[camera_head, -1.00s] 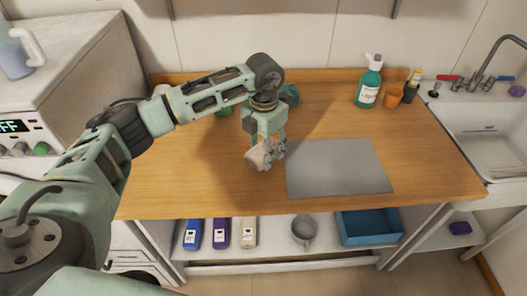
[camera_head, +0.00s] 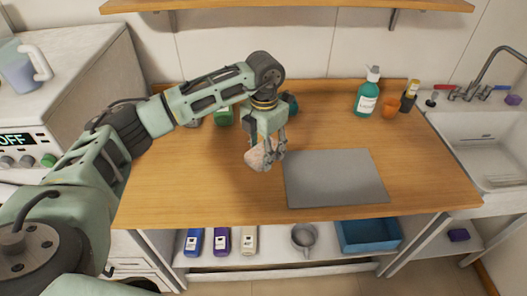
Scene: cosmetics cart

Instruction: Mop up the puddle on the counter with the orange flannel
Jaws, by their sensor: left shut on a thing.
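My left gripper (camera_head: 268,150) points down over the wooden counter (camera_head: 190,185), just left of the grey mat. It is shut on a pale pinkish-orange bunched cloth, the flannel (camera_head: 257,159), which is at or close to the counter top; I cannot tell if it touches. The fingers hide part of the cloth. I cannot make out a puddle on the counter; my arm and gripper hide some of the wood. My right gripper is not in view.
A flat grey mat (camera_head: 335,179) lies right of the cloth. Green items stand partly hidden behind my arm. The counter's front left is clear.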

